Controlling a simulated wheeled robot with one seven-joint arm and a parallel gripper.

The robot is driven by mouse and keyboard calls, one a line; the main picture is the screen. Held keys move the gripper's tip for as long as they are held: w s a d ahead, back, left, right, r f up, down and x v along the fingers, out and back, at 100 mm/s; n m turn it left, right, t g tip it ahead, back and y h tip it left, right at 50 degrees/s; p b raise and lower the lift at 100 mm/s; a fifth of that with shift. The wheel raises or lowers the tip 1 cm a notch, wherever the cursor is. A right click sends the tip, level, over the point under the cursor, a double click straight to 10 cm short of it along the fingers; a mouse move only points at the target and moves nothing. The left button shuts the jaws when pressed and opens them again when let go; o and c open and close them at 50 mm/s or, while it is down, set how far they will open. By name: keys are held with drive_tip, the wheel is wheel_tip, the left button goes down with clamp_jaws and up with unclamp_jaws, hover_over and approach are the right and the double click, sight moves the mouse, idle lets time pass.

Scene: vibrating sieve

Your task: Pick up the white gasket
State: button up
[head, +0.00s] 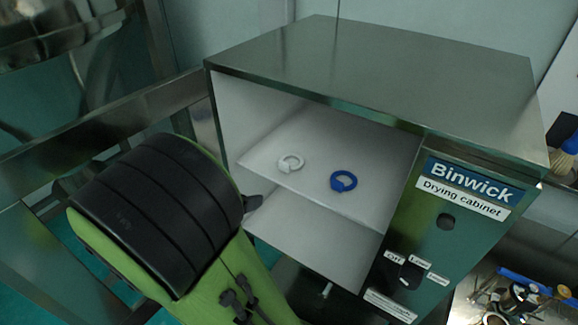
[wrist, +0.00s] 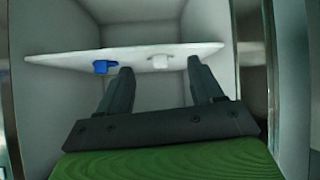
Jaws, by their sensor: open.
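The white gasket (head: 290,162) is a ring with a small tab, lying on the shelf inside the open drying cabinet. It also shows in the wrist view (wrist: 160,61) near the shelf's front edge. A similar blue gasket (head: 343,181) lies on the same shelf, to its right in the head view and to its left in the wrist view (wrist: 102,67). My gripper (wrist: 160,68) is open and empty, with its fingers pointing into the cabinet. The white gasket appears between the fingertips, apart from them and farther off. In the head view my arm hides most of the gripper.
The drying cabinet (head: 385,62) has a metal top, side walls and a control panel (head: 445,220) at right. The white shelf (head: 310,190) divides its opening, with empty space below. A metal frame (head: 110,118) stands at left. Tools lie on a surface at lower right.

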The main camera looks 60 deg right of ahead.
sight(283, 164)
drive_tip(key=d+f+h, duration=0.1)
drive_tip(key=d, duration=0.4)
drive_tip(key=s+d+f+m+h, duration=0.1)
drive_tip(key=d, duration=0.5)
drive_tip(key=d+f+g+h, duration=0.1)
drive_tip(key=d, duration=0.4)
drive_tip(key=shift+s+d+f+m, duration=0.3)
drive_tip(key=shift+s+f+m, duration=0.05)
drive_tip(key=shift+f+m, duration=0.05)
drive_tip(key=shift+d+f, duration=0.15)
drive_tip(key=shift+d, duration=0.1)
drive_tip(key=shift+a, duration=0.15)
drive_tip(key=shift+c, duration=1)
drive_tip(key=c, duration=0.9)
